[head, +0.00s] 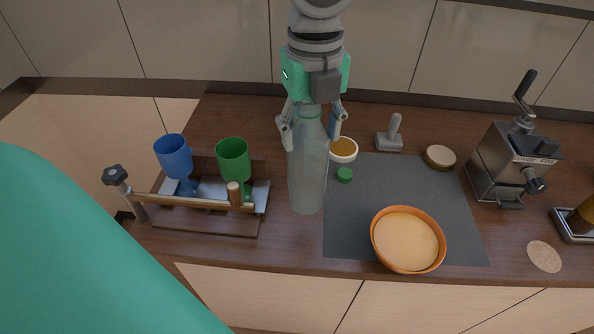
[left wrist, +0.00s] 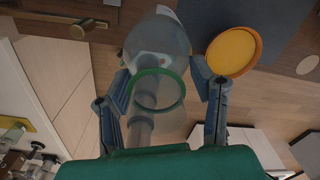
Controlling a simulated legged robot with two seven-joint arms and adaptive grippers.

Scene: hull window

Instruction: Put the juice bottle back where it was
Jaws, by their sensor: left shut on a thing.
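The juice bottle (head: 307,180) is tall, pale and see-through, and looks empty. It stands upright left of the dark mat in the head view. My left gripper (head: 310,128) comes down from above and is shut on its neck. I cannot tell whether its base touches the counter. In the left wrist view the bottle (left wrist: 157,45) shows between the two fingers (left wrist: 160,100), with a green ring at its neck. A small green cap (head: 345,174) lies on the mat's upper left part. My right gripper is not in view.
An orange bowl (head: 407,240) sits on the dark mat (head: 440,200). A wooden rack (head: 208,224) with blue (head: 173,155) and green (head: 233,158) cups stands left of the bottle. A small white bowl (head: 343,150) is just behind. A metal grinder (head: 505,165) stands right.

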